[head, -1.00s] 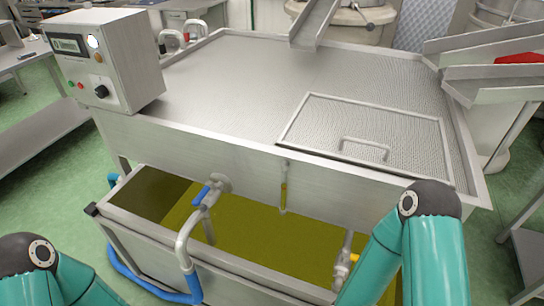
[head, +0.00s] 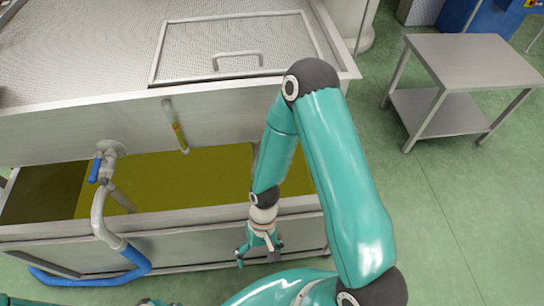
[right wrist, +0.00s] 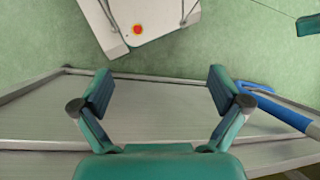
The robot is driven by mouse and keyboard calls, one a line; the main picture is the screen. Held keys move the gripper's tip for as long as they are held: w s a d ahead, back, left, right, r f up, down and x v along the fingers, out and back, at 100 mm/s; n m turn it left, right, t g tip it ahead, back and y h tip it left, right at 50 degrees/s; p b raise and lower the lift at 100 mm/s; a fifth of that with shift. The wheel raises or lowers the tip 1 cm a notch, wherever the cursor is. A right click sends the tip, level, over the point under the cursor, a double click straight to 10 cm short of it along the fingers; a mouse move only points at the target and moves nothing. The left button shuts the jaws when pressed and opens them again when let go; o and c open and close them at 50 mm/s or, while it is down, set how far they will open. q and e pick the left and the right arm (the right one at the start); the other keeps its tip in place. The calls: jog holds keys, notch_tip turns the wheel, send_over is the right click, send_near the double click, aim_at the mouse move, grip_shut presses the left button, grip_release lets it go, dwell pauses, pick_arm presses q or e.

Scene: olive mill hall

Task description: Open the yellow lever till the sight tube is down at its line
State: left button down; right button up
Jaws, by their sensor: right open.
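The sight tube (head: 179,127) is on the front wall of the steel vat (head: 60,131). Its upper part looks clear and its lower part holds yellow-green liquid; I cannot make out a line on it. The yellow lever is not visible now; my right arm covers part of the trough's right side. My right gripper (head: 259,251) points down in front of the trough's outer wall, below its rim. In the right wrist view my right gripper (right wrist: 161,92) is open and empty, with the trough wall (right wrist: 150,120) behind its fingers. My left gripper is not in view.
The trough (head: 190,224) under the vat holds yellow-green liquid. A valve with a blue handle (head: 94,170) and a pipe to a blue hose (head: 135,256) stand left of my right gripper. A steel side table (head: 475,62) is at the right. Green floor is clear between.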

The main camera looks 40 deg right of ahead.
jog(key=w+d+r+m+t+h+p, duration=0.1)
jog(key=w+d+r+p, duration=0.1)
jog(key=w+d+r, duration=0.6)
jog(key=w+d+r+m+t+h+p, duration=0.1)
jog(key=w+d+r+h, duration=0.3)
jog(key=r, duration=0.7)
jog(key=w+d+r+m+t+y+p, duration=0.15)
jog(key=w+d+r, duration=0.25)
jog(key=d+r, duration=0.45)
jog(key=shift+n+h, duration=0.35)
jog(key=f, duration=0.5)
jog(key=a+f+p, duration=0.1)
jog(key=f, duration=0.9)
jog(key=shift+w+a+f+p, duration=0.2)
jog(key=shift+a+f+p, duration=0.1)
jog(key=shift+f+p, duration=0.05)
